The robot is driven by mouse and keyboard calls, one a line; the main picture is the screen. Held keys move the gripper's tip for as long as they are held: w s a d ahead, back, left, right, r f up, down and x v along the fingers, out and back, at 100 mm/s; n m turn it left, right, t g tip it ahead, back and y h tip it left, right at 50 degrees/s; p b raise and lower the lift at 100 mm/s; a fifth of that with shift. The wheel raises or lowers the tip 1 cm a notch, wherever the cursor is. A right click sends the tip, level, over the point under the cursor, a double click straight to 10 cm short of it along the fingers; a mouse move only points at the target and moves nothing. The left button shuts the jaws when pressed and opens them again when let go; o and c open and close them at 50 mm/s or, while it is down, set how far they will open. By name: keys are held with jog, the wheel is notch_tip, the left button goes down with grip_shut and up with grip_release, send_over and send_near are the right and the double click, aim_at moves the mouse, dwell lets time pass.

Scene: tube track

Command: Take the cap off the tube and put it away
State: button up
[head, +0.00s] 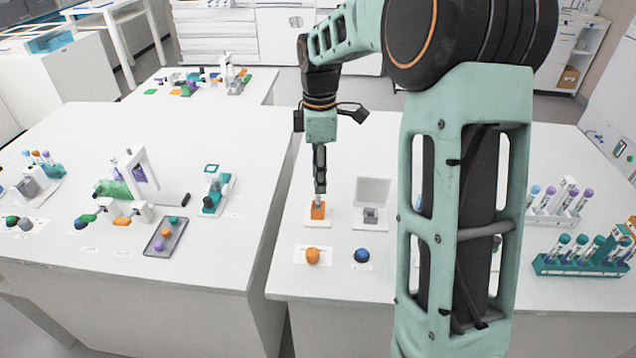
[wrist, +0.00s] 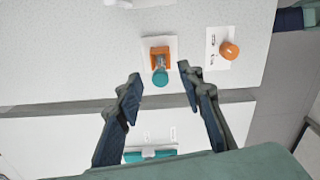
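A tube stands in a small orange holder (head: 318,212) on a white pad; the holder also shows in the wrist view (wrist: 160,51). The tube's round teal cap (wrist: 160,78) faces the wrist camera. In the head view my gripper (head: 319,190) points straight down over the holder and hides the cap. In the wrist view my gripper (wrist: 160,76) is open, with one finger on each side of the cap and clear gaps between. Nothing is held.
An orange ball-like piece (head: 312,256) and a blue one (head: 361,255) lie on white cards in front. A grey block with an upright pale panel (head: 372,190) stands just right of the holder. Tube racks (head: 583,256) stand at the right. A gap separates this table from the left one.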

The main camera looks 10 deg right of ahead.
jog(key=shift+c, duration=0.5)
jog(key=c, duration=0.7)
jog(key=shift+o, duration=0.2)
jog(key=shift+r, duration=0.1)
jog(key=shift+w+r, duration=0.15)
jog(key=shift+r, duration=0.25)
jog(key=shift+c, duration=0.2)
notch_tip(320, 180, up, 3)
jog(key=shift+f, duration=0.2)
jog(key=shift+c, duration=0.4)
jog(key=s+a+r+p, duration=0.1)
jog(key=s+a+r, duration=0.3)
jog(key=s+r, duration=0.8)
jog(key=shift+s+a+r, duration=0.2)
jog(key=shift+s+r, duration=0.05)
jog(key=shift+s, duration=0.5)
